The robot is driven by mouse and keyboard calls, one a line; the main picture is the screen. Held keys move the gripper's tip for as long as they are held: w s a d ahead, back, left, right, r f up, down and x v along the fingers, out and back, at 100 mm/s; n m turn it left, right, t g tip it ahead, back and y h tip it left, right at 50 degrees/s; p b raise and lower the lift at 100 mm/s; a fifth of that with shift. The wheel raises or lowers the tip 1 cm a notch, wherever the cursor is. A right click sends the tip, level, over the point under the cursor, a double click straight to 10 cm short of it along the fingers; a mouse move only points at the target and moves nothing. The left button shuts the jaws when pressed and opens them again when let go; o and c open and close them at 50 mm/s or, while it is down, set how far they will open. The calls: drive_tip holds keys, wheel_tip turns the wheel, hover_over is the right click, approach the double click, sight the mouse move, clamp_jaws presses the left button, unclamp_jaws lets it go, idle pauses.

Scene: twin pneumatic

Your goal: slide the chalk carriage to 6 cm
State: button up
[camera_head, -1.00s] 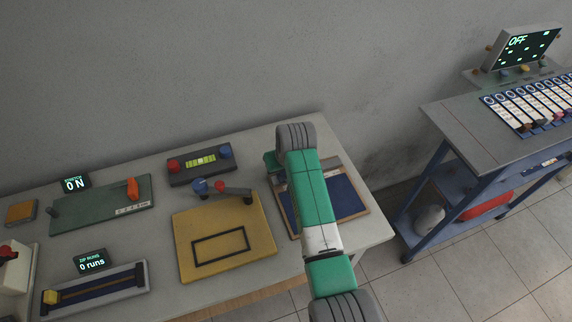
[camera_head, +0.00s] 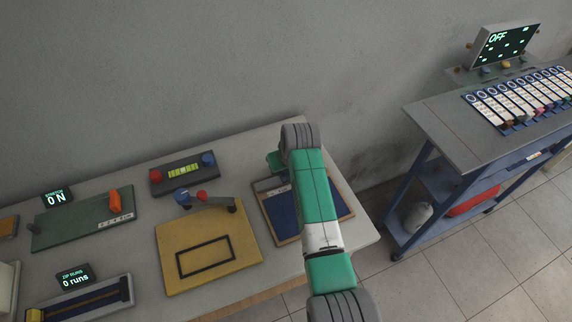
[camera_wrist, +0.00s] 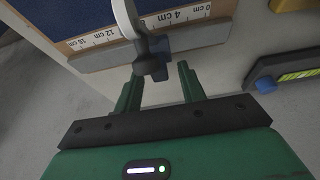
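The board with the blue panel (camera_head: 284,211) lies at the right end of the bench, partly hidden by my arm. In the wrist view, its pale ledge carries a ruler strip (camera_wrist: 183,17) with 0 cm at the right and 16 cm at the left. A dark blue-grey knob-like piece (camera_wrist: 157,68), seemingly the chalk carriage, stands at the ledge near mid-scale. A pale curved bar beside it covers some marks, so its exact reading cannot be told. My gripper (camera_wrist: 160,75) is open, with the piece between its fingertips and a gap visible at the right finger.
A yellow plate (camera_head: 208,245) with a lever lies left of the board. A black box with a green gauge (camera_head: 183,170) sits behind it and shows at right in the wrist view. A blue cart (camera_head: 440,150) stands to the right, beyond a floor gap.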

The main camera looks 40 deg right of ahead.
drive_tip(key=p+v, duration=0.2)
drive_tip(key=v, duration=0.5)
drive_tip(key=shift+s+r, duration=0.2)
drive_tip(key=shift+r, duration=0.15)
drive_tip(key=w+a+r+n+t+h, duration=0.15)
drive_tip(key=a+r+t, duration=0.3)
drive_tip(key=r, duration=0.45)
drive_tip(key=w+a+r+t, duration=0.2)
drive_tip(key=a+r+t, duration=0.1)
drive_tip(key=a+r, duration=0.4)
drive_tip(key=w+a+r+t, duration=0.25)
drive_tip(key=a+r, duration=0.25)
drive_tip(key=r, duration=0.5)
drive_tip(key=s+a+r+n+t+y, duration=0.1)
drive_tip(key=s+a+r+t, duration=0.4)
drive_tip(key=s+a+r, duration=0.45)
drive_tip(key=s+a+r+n+t+y, duration=0.15)
drive_tip(key=s+a+r+t, duration=0.45)
drive_tip(key=s+r, duration=0.6)
wheel_tip(320, 180, up, 27)
drive_tip(key=m+p, duration=0.1)
drive_tip(key=p, duration=2.4)
drive_tip(key=shift+w+y, duration=0.2)
drive_tip(key=shift+y, duration=0.1)
